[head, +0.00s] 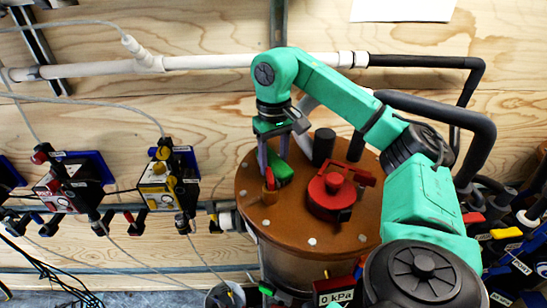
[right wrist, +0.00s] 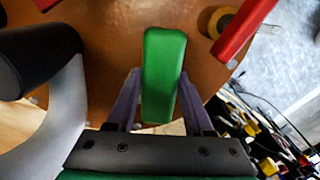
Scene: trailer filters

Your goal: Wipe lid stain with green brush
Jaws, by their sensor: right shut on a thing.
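The green brush (head: 281,173) is in my right gripper (head: 273,165), low over the left back part of the round brown lid (head: 289,228). In the right wrist view the brush (right wrist: 163,62) sits between the two purple fingers of the gripper (right wrist: 161,100), with its long body pointing away from the palm. The gripper is shut on it. I cannot tell whether the brush touches the lid (right wrist: 108,48). I cannot make out a stain; the brush and gripper hide part of the lid. My left gripper is not in view.
A red valve cap (head: 331,196) and a black cylinder (head: 323,147) stand on the lid right of the brush. A grey hose bends over the back. Yellow and red boxes with hoses are at left.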

